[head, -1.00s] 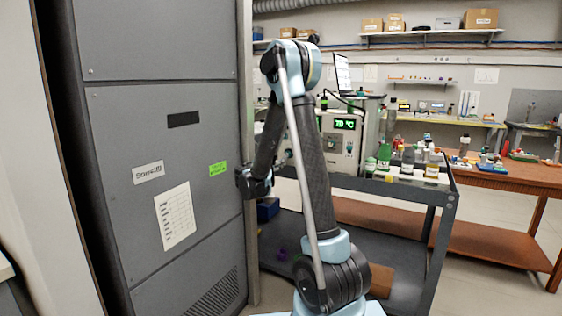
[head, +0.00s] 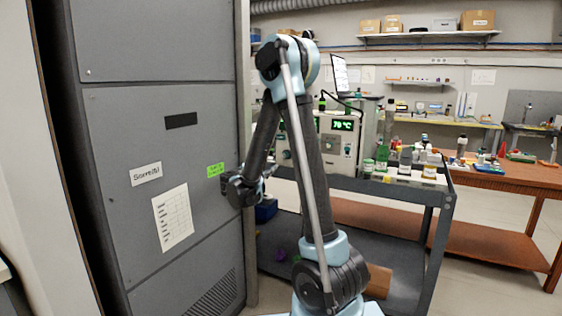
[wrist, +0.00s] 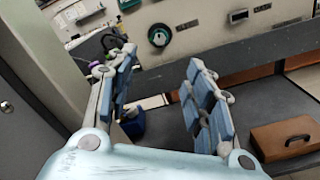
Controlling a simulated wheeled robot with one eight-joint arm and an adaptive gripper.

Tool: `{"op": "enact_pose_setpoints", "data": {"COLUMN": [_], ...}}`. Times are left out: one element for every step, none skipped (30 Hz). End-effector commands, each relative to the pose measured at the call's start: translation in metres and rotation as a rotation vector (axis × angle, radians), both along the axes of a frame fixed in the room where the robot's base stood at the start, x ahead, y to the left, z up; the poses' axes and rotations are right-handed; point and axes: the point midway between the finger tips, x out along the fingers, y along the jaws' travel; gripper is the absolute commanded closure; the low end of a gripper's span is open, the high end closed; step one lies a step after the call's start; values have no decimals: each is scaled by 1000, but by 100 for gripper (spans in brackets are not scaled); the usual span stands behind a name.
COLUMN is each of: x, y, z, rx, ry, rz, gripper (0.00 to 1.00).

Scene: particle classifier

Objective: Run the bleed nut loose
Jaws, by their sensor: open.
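My gripper (wrist: 163,60) is open and empty, with blue-padded fingers spread apart. In the wrist view it points towards the pale front panel (wrist: 225,38) of a bench instrument, with clear space between. The panel carries a dark round fitting with a green rim (wrist: 159,36) and smaller fittings. I cannot tell which part, if any, is the bleed nut. In the head view the instrument (head: 337,148) stands on a dark cart behind my arm, with a green display. My wrist is left of it, near the grey cabinet, and the fingers are hard to make out there.
The tall grey cabinet (head: 140,120) stands close on the left. Bottles (head: 405,158) crowd the cart top right of the instrument. A brown case (wrist: 284,138) and a blue box (wrist: 133,122) sit low by the cart.

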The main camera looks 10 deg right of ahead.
Motion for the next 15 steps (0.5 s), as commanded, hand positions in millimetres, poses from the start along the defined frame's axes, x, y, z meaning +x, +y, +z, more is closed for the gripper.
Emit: {"op": "enact_pose_setpoints", "data": {"x": [-5, -7, -10, -11, -11, -11, -10, -8, -5, -2, 1, 5, 9, 13, 18], "y": [4, 5, 6, 7, 7, 6, 5, 4, 2, -1, -3, -6, -9, -12, -16], "z": [0, 0, 1, 1, 1, 1, 1, 1, 1, 1, 1, 1, 1, 1, 1], "rx": [33, 52, 74, 84, 93, 99, 101, 102, 101, 101, 100, 100, 100, 100, 100], "ry": [-24, -38, -53, -61, -68, -71, -74, -74, -73, -74, -73, -73, -73, -73, -74], "rz": [2, 2, 1, 0, 0, -1, -1, -1, -2, -3, -3, -4, -4, -4, -4], "gripper": [52, 52, 52, 52, 52, 52, 52, 52, 52, 52, 52, 52, 52, 52, 52]}}
